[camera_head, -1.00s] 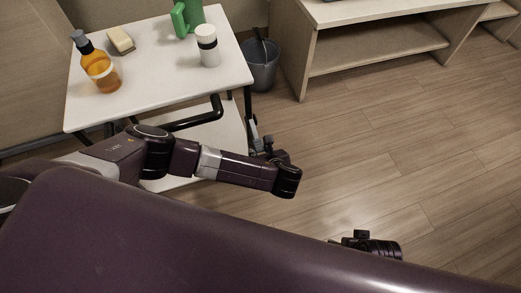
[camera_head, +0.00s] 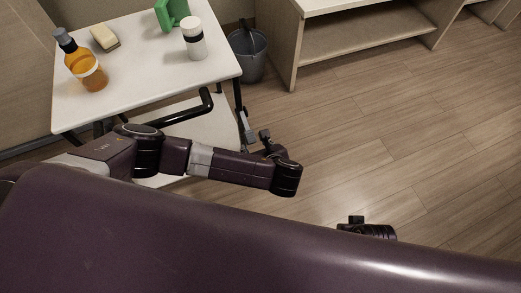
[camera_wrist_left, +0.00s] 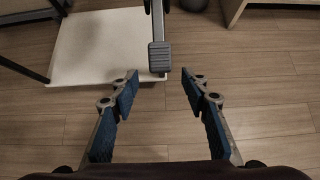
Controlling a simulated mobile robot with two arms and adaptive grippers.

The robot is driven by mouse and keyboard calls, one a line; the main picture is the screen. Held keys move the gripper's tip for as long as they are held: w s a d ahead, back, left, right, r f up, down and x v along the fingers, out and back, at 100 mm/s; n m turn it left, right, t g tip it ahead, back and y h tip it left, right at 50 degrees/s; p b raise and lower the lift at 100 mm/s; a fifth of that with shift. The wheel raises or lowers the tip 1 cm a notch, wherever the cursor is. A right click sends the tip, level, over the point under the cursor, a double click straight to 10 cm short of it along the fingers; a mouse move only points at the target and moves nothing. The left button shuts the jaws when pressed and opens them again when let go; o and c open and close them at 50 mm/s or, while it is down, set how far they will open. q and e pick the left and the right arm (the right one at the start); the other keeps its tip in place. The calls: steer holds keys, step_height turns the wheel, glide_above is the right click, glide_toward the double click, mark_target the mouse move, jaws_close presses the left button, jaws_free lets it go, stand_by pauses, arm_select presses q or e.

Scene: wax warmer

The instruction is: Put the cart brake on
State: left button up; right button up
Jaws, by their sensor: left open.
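The cart (camera_head: 140,95) stands at the upper left in the head view, with a white top and a white lower shelf. Its lower shelf (camera_wrist_left: 88,55) also shows in the left wrist view. A grey pedal, apparently the cart brake (camera_wrist_left: 160,57), hangs on a dark bar, ahead of the space between my left fingertips. My left gripper (camera_wrist_left: 159,79) is open and empty, with blue-padded fingers apart on either side of the pedal's line. In the head view the arm partly hides the left gripper (camera_head: 267,142) beside the cart's near right corner.
A grey bucket (camera_head: 249,55) and a wooden shelf unit (camera_head: 365,35) stand beyond. The floor at right is clear.

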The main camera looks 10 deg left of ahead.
arm_select(q)
steer(key=v, duration=0.7)
steer(key=shift+r, duration=0.15)
steer(key=shift+d, duration=0.15)
stand_by(0.4)
